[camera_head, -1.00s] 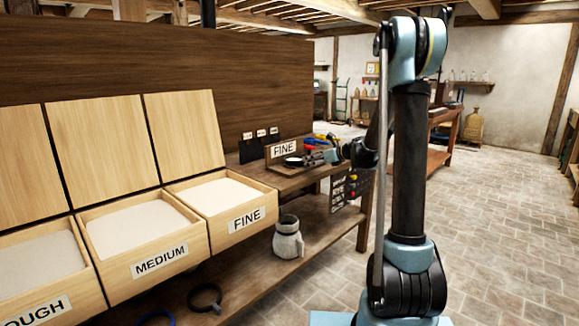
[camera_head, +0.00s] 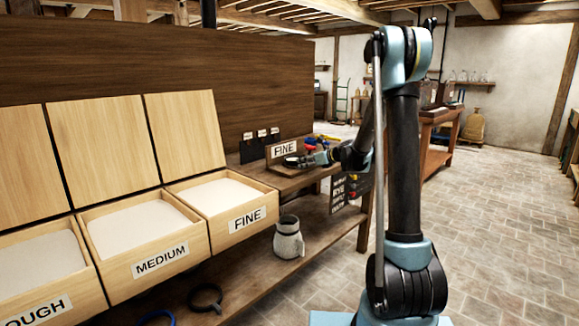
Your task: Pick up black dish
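The black dish (camera_head: 289,162) is small and sits on the wooden bench top, in front of the upright board with the "FINE" label (camera_head: 285,149). A pale patch shows inside its rim. My gripper (camera_head: 302,160) is low over the bench at the dish's right side, reaching toward it from the right. The fingertips overlap the dish's right edge in the picture. They are too small to tell whether they touch it, or whether they are open or shut.
Open wooden bins labelled "MEDIUM" (camera_head: 160,260) and "FINE" (camera_head: 247,218) stand to the left. A grey jug (camera_head: 288,240) stands on the lower shelf. Red, blue and yellow items (camera_head: 322,140) lie behind my gripper. The tiled floor at right is clear.

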